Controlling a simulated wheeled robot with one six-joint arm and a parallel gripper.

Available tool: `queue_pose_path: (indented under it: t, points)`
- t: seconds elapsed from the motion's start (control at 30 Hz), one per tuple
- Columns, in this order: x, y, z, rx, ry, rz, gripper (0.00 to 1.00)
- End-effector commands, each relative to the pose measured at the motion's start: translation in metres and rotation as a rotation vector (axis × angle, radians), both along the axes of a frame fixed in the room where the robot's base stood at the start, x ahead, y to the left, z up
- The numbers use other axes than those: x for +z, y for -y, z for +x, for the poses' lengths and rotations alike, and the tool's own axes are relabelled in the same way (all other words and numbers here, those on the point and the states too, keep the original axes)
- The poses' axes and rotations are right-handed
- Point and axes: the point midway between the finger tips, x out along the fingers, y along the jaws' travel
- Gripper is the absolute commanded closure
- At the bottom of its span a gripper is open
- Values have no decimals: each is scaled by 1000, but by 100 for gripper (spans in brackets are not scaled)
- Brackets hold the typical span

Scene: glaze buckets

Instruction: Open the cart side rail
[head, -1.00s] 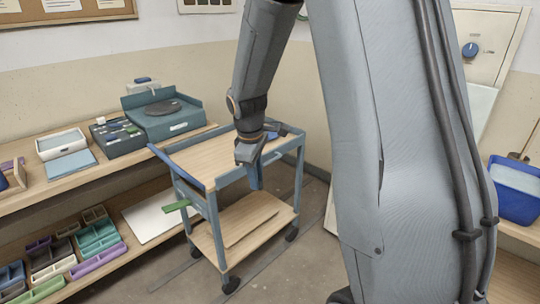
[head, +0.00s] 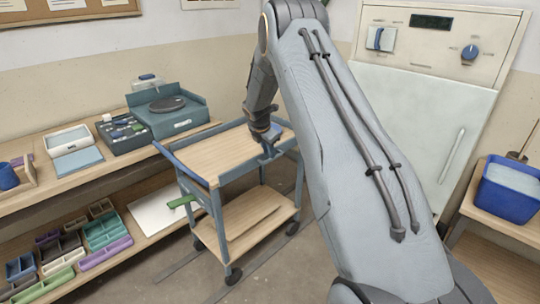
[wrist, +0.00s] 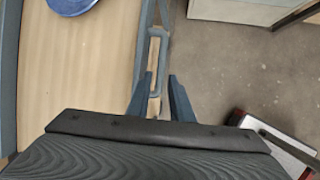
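The cart (head: 205,160) has a blue-grey frame, a wooden top and a wooden lower shelf. Its side rail (wrist: 146,30) runs along the edge of the wooden top in the wrist view, with a long loop-shaped handle (wrist: 154,60) on it. My gripper (wrist: 160,78) is open. Its two blue fingers are apart, and the loop's near end lies between or just beneath them in the picture; I cannot tell if they touch it. In the head view my gripper (head: 268,146) is at the cart's right side, hiding part of the rail there.
Shelves with several coloured trays (head: 102,230) stand at the left. A pale cabinet with a control panel (head: 440,50) and a blue bucket (head: 510,195) are at the right. Floor is clear before the cart.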

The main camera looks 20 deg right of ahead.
Motion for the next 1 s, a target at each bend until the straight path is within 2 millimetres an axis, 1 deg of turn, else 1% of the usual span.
queue_pose_path:
  t: [0.03,0.1,0.3,0.47,0.67,0.7,0.77,0.8,1.0]
  points:
    - [-7,3,1,-1,-2,1,80]
    - [-15,6,4,-2,-1,0,80]
    - [-30,11,9,-2,0,0,80]
    - [-34,12,11,-2,1,1,80]
    - [-34,12,11,-2,1,1,80]
    - [-34,12,11,-2,1,1,83]
    - [-34,12,11,-2,1,1,93]
    - [-34,12,11,-2,1,1,100]
    - [-34,12,10,-2,2,1,100]
